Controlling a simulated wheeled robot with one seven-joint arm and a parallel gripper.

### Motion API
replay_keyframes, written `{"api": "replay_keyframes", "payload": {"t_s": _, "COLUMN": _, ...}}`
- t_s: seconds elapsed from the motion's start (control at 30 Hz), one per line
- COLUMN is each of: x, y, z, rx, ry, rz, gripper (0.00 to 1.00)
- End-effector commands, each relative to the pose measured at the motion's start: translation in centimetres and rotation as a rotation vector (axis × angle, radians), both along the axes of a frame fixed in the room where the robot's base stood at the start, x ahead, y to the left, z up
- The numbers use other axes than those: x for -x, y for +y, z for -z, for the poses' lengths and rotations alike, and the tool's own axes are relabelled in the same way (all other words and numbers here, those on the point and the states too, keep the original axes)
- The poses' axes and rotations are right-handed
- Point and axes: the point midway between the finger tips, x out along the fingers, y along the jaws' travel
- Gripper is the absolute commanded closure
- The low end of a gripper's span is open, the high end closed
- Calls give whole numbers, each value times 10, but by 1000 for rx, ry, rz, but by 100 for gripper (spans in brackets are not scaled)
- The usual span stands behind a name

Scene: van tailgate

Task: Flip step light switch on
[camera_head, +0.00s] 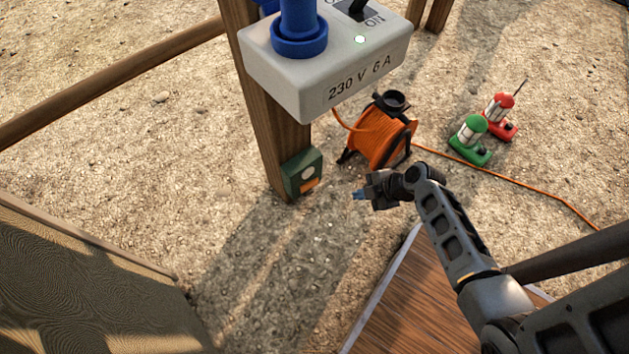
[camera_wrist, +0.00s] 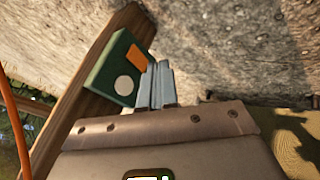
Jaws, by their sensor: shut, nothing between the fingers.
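A small dark green box (camera_head: 292,180) is mounted low on a wooden post. Its face has a pale round disc (camera_head: 307,173) and an orange part (camera_head: 309,186), which looks like a rocker. The box also shows in the wrist view (camera_wrist: 105,76), with the orange part (camera_wrist: 137,57) beside the fingers. My gripper (camera_head: 359,195) is shut and empty, to the right of the box with a gap in the head view. In the wrist view the closed fingertips (camera_wrist: 157,68) overlap the box's edge; I cannot tell whether they touch it. The orange part's on or off position is unclear.
A white box (camera_head: 330,75) marked 230 V 6 A, with a blue plug (camera_head: 298,30) and a black toggle (camera_head: 356,8), is at the top. An orange cable reel (camera_head: 380,135) and green (camera_head: 472,140) and red (camera_head: 499,115) lanterns stand behind my gripper.

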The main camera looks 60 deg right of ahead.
Motion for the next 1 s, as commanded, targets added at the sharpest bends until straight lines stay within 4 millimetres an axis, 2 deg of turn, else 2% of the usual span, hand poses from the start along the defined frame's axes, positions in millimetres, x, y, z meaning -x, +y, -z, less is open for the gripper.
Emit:
{"api": "replay_keyframes", "payload": {"t_s": 0.2, "x": -14, "y": -13, "z": -7, "rx": -9, "ry": -33, "rz": -75, "gripper": 100}}
{"api": "replay_keyframes", "payload": {"t_s": 0.63, "x": -16, "y": -13, "z": -5, "rx": -8, "ry": -38, "rz": -85, "gripper": 100}}
{"api": "replay_keyframes", "payload": {"t_s": 0.77, "x": -22, "y": -11, "z": 4, "rx": -9, "ry": -37, "rz": -86, "gripper": 100}}
{"api": "replay_keyframes", "payload": {"t_s": 1.0, "x": -47, "y": -5, "z": 40, "rx": -9, "ry": -37, "rz": -86, "gripper": 100}}
